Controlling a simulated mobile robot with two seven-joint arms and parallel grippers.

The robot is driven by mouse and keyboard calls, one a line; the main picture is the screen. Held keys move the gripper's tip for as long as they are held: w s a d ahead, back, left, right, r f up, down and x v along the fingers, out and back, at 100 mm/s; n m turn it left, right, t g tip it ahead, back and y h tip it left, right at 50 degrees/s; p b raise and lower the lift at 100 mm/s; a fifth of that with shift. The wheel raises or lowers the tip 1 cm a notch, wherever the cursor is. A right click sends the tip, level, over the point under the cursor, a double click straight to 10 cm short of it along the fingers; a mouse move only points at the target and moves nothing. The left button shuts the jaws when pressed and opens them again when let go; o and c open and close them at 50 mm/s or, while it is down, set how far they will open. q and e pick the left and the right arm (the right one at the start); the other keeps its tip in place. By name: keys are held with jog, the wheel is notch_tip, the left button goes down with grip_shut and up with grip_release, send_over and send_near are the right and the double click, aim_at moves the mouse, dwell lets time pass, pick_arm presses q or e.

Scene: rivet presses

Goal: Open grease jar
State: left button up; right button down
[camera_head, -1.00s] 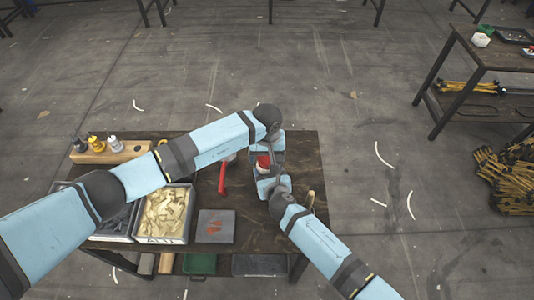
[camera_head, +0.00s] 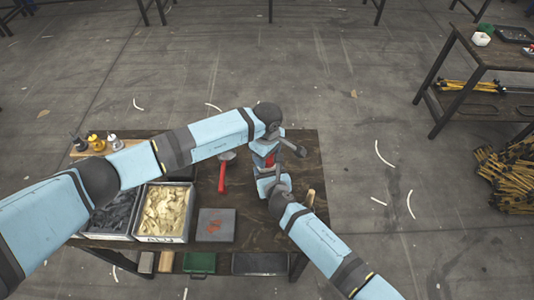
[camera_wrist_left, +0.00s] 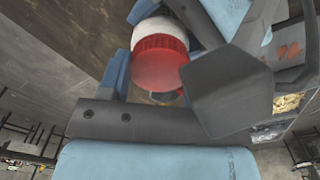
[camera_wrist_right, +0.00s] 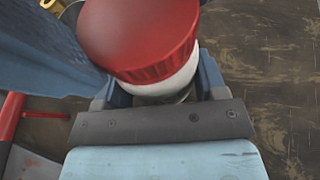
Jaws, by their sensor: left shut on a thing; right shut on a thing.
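The grease jar has a white body and a red lid (camera_head: 270,160). It is held between my two grippers above the dark workbench, mostly hidden by them in the head view. In the right wrist view the red lid (camera_wrist_right: 140,35) sits over the white body (camera_wrist_right: 162,86), and my right gripper (camera_head: 272,181) is shut around the body. My left gripper (camera_head: 267,153) is shut at the red lid, which fills the middle of the left wrist view (camera_wrist_left: 160,65). Whether the lid has turned loose cannot be told.
A wooden handle (camera_head: 311,197) lies beside my right wrist.

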dwell(0.3)
pick_arm(q)
jog(key=o, duration=1)
jog(key=shift+r, duration=0.1)
notch_tip(320, 180, up, 4)
jog(key=shift+r, duration=0.15)
jog(key=shift+c, duration=0.3)
notch_tip(320, 180, up, 3)
jog(key=m, duration=0.5)
jog(key=shift+r, duration=0.15)
jog(key=shift+f, duration=3.9)
jog(key=c, duration=0.9)
